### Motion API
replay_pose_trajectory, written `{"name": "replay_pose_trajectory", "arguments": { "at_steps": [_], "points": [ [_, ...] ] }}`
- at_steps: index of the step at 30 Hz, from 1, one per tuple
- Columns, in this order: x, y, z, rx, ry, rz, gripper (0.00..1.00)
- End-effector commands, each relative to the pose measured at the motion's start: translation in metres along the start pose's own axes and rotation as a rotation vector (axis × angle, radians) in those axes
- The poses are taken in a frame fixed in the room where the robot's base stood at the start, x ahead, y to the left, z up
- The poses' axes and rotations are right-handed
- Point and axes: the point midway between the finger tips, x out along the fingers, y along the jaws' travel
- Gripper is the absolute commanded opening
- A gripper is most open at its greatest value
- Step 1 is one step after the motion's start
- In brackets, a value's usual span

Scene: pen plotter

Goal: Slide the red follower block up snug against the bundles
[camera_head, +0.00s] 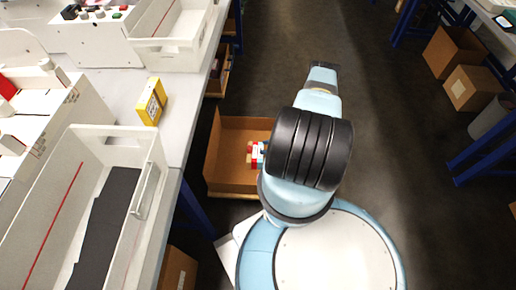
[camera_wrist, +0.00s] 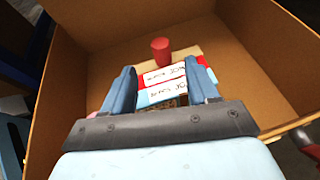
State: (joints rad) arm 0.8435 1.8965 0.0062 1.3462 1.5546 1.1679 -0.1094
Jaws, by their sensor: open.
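In the wrist view, a red round knob (camera_wrist: 160,48) stands at the far end of a small stack in a cardboard box. It appears to belong to the red follower block, whose body is mostly hidden. Two bundles with white, handwritten labels (camera_wrist: 165,75) lie just nearer than the knob, with red and light blue edges showing. I cannot tell whether the block touches them. My gripper (camera_wrist: 160,69) is open, with one blue finger on each side of the bundles. In the head view, part of the stack (camera_head: 256,154) shows beside my arm, which hides the gripper.
The cardboard box (camera_head: 229,172) has high walls around my gripper; its floor is bare to the right of the stack. A grey table (camera_head: 130,85) with white trays and a yellow box (camera_head: 151,102) stands to the left. Open floor (camera_head: 400,130) lies to the right.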

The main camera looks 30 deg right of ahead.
Motion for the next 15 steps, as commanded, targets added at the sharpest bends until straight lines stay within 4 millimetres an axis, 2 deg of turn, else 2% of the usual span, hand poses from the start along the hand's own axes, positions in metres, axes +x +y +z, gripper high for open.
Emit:
{"name": "replay_pose_trajectory", "arguments": {
  "at_steps": [1, 6, 10, 15],
  "points": [
    [-0.011, -0.001, 0.000, 0.001, 0.000, -0.003, 0.59],
    [-0.035, -0.001, 0.000, 0.000, 0.000, -0.001, 0.59],
    [-0.046, 0.000, -0.001, 0.001, 0.000, -0.001, 0.59],
    [-0.050, 0.001, -0.001, 0.001, 0.000, 0.001, 0.59]
  ]
}}
